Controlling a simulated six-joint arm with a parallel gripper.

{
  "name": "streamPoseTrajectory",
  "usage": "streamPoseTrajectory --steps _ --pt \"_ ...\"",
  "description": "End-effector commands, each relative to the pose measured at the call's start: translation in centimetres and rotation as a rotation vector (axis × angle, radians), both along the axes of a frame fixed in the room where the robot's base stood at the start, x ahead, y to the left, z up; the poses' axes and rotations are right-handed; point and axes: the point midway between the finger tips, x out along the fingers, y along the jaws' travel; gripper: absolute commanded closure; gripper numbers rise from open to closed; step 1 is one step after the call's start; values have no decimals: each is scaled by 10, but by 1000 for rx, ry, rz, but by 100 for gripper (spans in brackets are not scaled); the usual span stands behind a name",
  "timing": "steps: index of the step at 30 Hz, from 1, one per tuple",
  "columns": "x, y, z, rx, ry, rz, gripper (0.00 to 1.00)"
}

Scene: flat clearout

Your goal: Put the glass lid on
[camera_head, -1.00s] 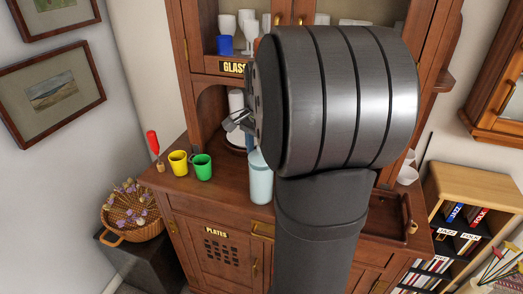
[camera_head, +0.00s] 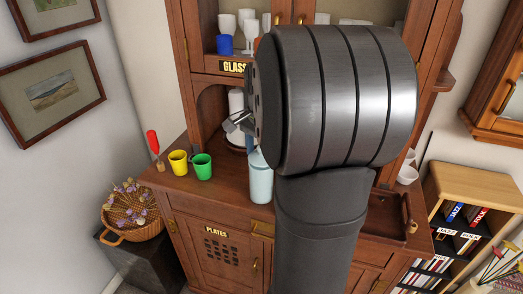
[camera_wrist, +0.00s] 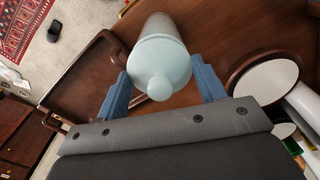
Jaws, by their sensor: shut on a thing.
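The glass lid (camera_wrist: 158,88) is pale blue-green with a round knob, and it sits between the two blue fingers of my gripper (camera_wrist: 160,70) in the wrist view. My gripper is shut on it. The pale glass jar (camera_wrist: 164,30) shows directly behind the lid there. In the head view the jar (camera_head: 260,180) stands upright on the cabinet counter, just below my wrist. My arm hides the lid in that view. I cannot tell whether the lid touches the jar's rim or is slightly above it.
A green cup (camera_head: 202,168), a yellow cup (camera_head: 178,164) and a red-handled tool (camera_head: 153,144) stand left on the counter. A brown tray (camera_wrist: 75,88) lies to one side of the jar. A round white-topped thing (camera_wrist: 262,85) is on the other side.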

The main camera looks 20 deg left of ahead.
Motion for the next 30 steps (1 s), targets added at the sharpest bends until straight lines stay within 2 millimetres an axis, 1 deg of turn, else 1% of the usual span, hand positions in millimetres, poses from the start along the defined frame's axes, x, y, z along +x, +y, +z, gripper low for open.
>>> streamPoseTrajectory --steps 17,30 --pt "0 0 -14 0 0 0 59" --pt "0 0 -14 1 0 0 59"
